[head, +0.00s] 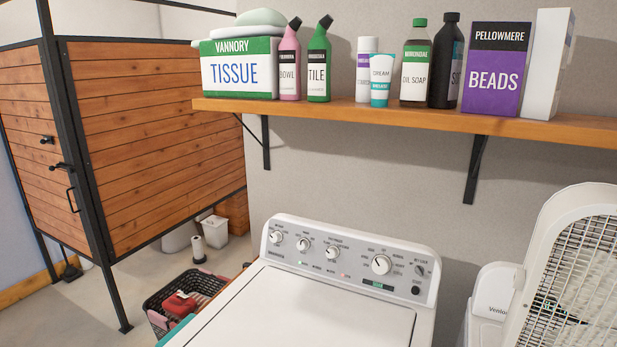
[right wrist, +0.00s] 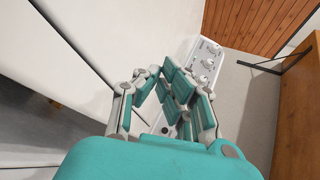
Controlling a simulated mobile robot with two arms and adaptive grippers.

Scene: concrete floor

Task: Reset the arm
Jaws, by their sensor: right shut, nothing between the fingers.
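My right gripper (right wrist: 172,80) shows in the right wrist view with its teal and grey fingers drawn together. Nothing is held between them. Beyond the fingers is the washing machine's control panel (right wrist: 208,62), partly hidden by them. In the head view the white washing machine (head: 305,308) stands at the lower middle with its lid closed. Its grey panel with knobs (head: 350,262) faces me. I cannot make out either gripper in the head view.
A wooden shelf (head: 390,117) on brackets holds a tissue box (head: 240,72), several bottles and a purple beads box (head: 493,80). A white fan (head: 570,260) stands at right. A dark basket (head: 170,292) sits on the floor left of the washer, near a wood-panelled stall (head: 160,140).

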